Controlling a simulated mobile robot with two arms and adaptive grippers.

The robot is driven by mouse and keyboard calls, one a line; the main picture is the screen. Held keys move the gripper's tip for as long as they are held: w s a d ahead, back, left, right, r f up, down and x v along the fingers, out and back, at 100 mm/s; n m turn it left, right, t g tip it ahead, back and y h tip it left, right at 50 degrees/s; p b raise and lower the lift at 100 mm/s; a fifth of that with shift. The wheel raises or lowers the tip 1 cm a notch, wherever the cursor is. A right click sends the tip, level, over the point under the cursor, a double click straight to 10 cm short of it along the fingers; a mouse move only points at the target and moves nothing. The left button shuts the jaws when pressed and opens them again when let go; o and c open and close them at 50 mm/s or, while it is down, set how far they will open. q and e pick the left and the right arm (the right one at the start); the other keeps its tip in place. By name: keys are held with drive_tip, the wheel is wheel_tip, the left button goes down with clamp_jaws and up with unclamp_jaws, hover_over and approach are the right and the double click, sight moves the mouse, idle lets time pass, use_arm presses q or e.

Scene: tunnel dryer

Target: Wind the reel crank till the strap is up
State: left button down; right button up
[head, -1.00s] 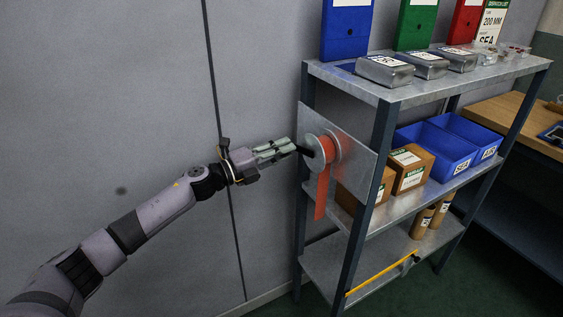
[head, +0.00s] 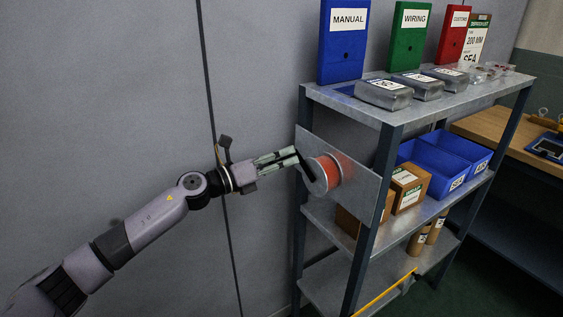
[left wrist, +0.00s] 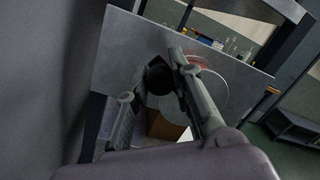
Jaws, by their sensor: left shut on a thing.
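The reel (head: 327,173) with orange-red strap wound on it sits on a grey metal plate (head: 362,190) at the shelf's end. No strap hangs below the reel in the head view. The black crank (head: 306,166) stands at the reel's near left side. My left gripper (head: 293,156) is shut on the crank's handle, at the upper left of the reel. In the left wrist view the dark handle (left wrist: 157,78) is between my fingers, and the clear reel disc (left wrist: 214,92) is partly hidden behind the right finger. My right gripper is not in view.
The metal shelf (head: 437,97) carries binders, grey packs, blue bins (head: 427,172) and cardboard boxes (head: 408,187). A yellow bar (head: 383,294) lies on the bottom shelf. A grey wall (head: 100,100) is behind my left arm. A wooden bench (head: 487,122) stands at the right.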

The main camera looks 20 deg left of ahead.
use_arm(q)
drive_tip(key=shift+d+r+m, duration=0.1)
drive_tip(key=shift+m, duration=0.2)
drive_tip(key=c, duration=1.4)
unclamp_jaws()
drive_tip(key=shift+o, duration=0.2)
drive_tip(key=shift+s, duration=0.1)
drive_tip(key=v, duration=1.2)
